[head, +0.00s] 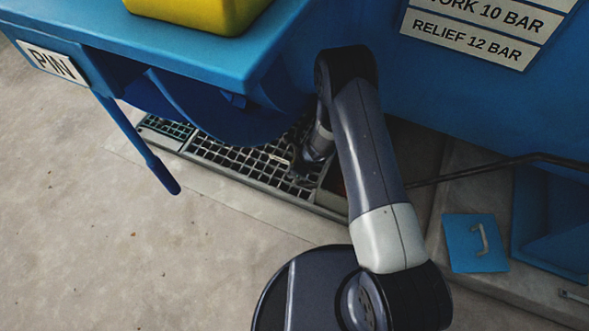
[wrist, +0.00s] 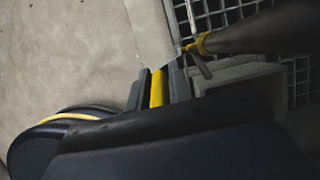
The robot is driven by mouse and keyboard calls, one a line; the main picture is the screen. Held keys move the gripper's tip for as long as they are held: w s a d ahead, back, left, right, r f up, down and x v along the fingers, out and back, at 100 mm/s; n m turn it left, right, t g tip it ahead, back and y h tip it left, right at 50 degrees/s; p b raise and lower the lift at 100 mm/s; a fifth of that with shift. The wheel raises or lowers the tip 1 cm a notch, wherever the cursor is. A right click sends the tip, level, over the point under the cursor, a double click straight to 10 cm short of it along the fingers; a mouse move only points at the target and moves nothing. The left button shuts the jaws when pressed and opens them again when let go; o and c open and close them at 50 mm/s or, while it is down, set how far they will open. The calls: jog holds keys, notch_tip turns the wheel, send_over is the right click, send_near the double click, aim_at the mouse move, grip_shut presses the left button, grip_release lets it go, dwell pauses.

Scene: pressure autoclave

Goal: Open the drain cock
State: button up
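The drain cock shows in the wrist view as a dark pipe with a yellow collar (wrist: 204,43) and a small grey metal piece below it. A yellow bar (wrist: 157,88), which looks like its handle, lies between the two grey fingers of my gripper (wrist: 158,90). The fingers sit close against the bar on both sides, and I see no clear gap. In the head view my gripper (head: 308,165) is low beside the floor grating, under the blue vessel. The drain cock cannot be made out there; my arm and the vessel cover that area.
A floor grating (head: 235,158) runs under the blue vessel (head: 215,105). A blue shelf (head: 190,58) with a yellow object (head: 205,10) overhangs it. A blue rod (head: 145,150) slants down at the left. A blue plate with a handle (head: 475,243) lies right. Open floor is left.

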jog(key=shift+o, duration=1.4)
jog(key=shift+r, duration=0.1)
jog(key=p+v, duration=0.2)
jog(key=v, duration=0.8)
jog(key=shift+r+p, duration=0.35)
jog(key=shift+d, duration=0.1)
